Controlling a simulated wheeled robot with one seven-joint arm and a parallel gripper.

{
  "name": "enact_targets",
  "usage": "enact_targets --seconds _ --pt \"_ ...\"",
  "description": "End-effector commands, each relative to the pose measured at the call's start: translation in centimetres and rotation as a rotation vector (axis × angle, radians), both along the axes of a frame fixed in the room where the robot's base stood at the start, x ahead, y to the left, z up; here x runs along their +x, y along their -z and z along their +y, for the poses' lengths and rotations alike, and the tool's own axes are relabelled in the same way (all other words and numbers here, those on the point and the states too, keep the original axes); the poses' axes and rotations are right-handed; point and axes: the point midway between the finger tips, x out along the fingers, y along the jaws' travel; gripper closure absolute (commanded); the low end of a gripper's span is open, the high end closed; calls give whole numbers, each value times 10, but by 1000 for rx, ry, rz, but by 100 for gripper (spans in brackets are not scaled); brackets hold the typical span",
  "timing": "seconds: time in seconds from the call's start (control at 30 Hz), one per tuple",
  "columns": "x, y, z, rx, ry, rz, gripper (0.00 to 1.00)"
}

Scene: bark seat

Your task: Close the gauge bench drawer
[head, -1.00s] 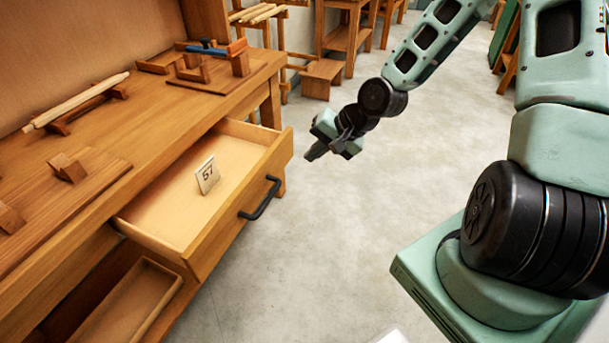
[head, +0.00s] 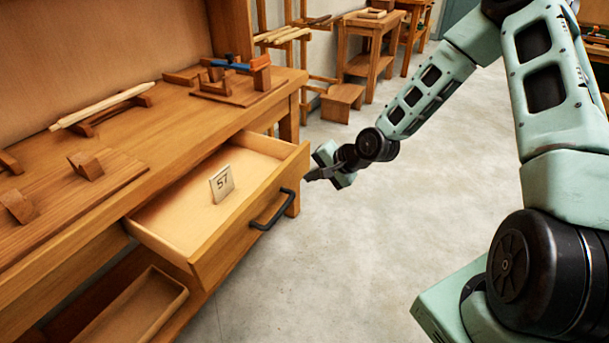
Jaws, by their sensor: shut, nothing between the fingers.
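The bench drawer (head: 225,205) is pulled well out of the wooden bench (head: 185,105). A dark bar handle (head: 272,210) is on its front. A small card marked 57 (head: 222,184) stands inside the drawer. My gripper (head: 309,175) is shut and empty. In the picture its tips are just right of the drawer front's far end, above and right of the handle. I cannot tell whether they touch the front.
A wooden tray (head: 172,312) sits on the shelf below the drawer. The bench top holds a pale rod (head: 100,107) and a blue-topped fixture (head: 230,65). A stool (head: 342,102) stands behind. The floor (head: 360,245) right of the drawer is clear.

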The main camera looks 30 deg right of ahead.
Motion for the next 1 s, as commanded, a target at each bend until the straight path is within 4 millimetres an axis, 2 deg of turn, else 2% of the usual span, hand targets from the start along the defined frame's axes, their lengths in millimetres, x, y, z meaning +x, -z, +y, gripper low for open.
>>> enact_targets --seconds 0.23,0.77,1.0 --pt "19 -1 13 -1 -1 0 100" --pt "23 -1 18 -1 -1 1 100" --pt "48 -2 37 0 -4 -1 100"
